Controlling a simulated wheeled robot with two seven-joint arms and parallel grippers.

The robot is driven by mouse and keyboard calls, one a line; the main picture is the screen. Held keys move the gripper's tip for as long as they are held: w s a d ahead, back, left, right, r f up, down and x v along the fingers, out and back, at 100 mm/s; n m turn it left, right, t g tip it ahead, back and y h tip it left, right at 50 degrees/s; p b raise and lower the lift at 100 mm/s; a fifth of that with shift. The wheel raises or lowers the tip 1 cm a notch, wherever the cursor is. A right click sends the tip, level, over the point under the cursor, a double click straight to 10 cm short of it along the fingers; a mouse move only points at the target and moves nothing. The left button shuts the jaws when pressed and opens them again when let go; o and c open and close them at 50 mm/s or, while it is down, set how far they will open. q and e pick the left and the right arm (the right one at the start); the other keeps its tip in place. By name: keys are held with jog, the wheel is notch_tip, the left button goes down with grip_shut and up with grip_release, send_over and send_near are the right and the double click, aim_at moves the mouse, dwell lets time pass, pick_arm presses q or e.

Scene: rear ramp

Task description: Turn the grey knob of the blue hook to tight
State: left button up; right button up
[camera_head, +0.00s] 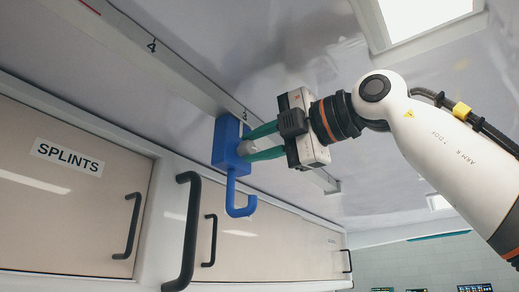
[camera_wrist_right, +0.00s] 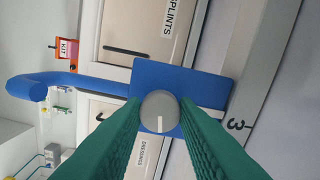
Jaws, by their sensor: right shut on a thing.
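The blue hook (camera_head: 229,142) is mounted on the ceiling rail by the mark 3, its curved arm hanging down. In the right wrist view its blue block (camera_wrist_right: 205,88) fills the middle and its hook arm (camera_wrist_right: 60,82) reaches left. The grey knob (camera_wrist_right: 160,111) sits on the block, with a white line on its face pointing toward the bottom of the picture. It also shows in the head view (camera_head: 246,148). My right gripper (camera_head: 249,147) has its green fingers shut on the knob, one on each side. My left gripper is not in view.
A grey rail (camera_head: 190,84) with numbered marks runs along the ceiling. Below it are cabinet doors with black handles, one labelled SPLINTS (camera_head: 67,157). A black grab handle (camera_head: 190,232) stands out left of the hook. A red KIT box (camera_wrist_right: 68,52) is beyond the hook.

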jog(key=shift+m+b, duration=0.3)
jog(key=shift+m, duration=1)
jog(key=o, duration=1)
jog(key=shift+s+d+f+b, duration=0.1)
jog(key=shift+s+d+b, duration=0.25)
jog(key=shift+d, duration=0.1)
jog(key=b+v, duration=0.2)
jog(key=v, duration=0.9)
jog(key=shift+b, duration=0.4)
jog(key=shift+w, duration=0.1)
